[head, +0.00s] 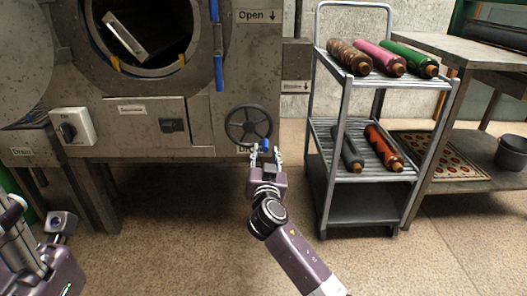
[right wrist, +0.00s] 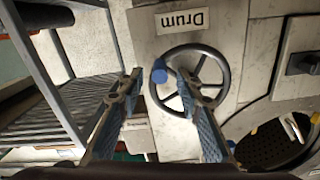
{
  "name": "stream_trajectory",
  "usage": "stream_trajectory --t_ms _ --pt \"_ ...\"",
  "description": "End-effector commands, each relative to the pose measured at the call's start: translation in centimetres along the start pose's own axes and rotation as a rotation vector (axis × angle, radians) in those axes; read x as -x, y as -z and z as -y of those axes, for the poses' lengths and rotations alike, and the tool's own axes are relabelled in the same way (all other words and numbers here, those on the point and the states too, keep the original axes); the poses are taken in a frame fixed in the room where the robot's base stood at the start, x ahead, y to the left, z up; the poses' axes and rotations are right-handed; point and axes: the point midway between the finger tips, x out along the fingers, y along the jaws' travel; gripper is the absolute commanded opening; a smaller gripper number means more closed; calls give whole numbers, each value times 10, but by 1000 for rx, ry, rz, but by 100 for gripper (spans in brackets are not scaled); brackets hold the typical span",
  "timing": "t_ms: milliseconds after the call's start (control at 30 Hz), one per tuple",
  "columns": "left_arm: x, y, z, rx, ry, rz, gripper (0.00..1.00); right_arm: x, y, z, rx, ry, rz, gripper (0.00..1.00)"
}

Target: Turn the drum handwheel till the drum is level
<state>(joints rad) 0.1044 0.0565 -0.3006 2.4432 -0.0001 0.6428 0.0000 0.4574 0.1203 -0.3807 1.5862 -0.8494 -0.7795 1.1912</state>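The drum handwheel (head: 249,125) is a dark spoked wheel on the machine's front, with a blue knob (head: 265,145) at its lower right. A label below it is partly hidden; in the right wrist view it reads "Drum" (right wrist: 184,20), upside down. My right gripper (head: 265,152) is open at the wheel's lower rim. In the right wrist view the knob (right wrist: 159,72) lies between its spread fingertips (right wrist: 161,77); contact is not clear. The drum (head: 160,68) shows in the round opening, with a tilted pale metal piece (head: 124,37) inside. My left gripper's fingers are not visible.
A metal rack (head: 345,101) with several rolled rugs stands right of the wheel, close to my right arm. A table (head: 440,48) is farther right. A switch box (head: 72,127) and a "Drain" unit (head: 28,148) are at left. Floor in front is clear.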

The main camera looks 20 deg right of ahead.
Motion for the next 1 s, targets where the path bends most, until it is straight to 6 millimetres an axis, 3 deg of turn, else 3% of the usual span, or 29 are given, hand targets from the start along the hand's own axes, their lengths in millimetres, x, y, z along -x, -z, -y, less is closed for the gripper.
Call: stream_trajectory --t_ms 100,300,633,933,1000 --pt "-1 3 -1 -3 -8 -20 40 -18 -2 -1 1 -1 -1 33" --pt "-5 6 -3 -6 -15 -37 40 -34 -1 0 1 0 1 33" --pt "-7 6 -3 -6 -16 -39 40 -37 0 0 -1 -1 1 33" --pt "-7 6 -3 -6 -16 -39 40 -37 0 -1 0 -1 1 0" --pt "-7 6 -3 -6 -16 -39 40 -37 0 -1 0 -1 1 0"
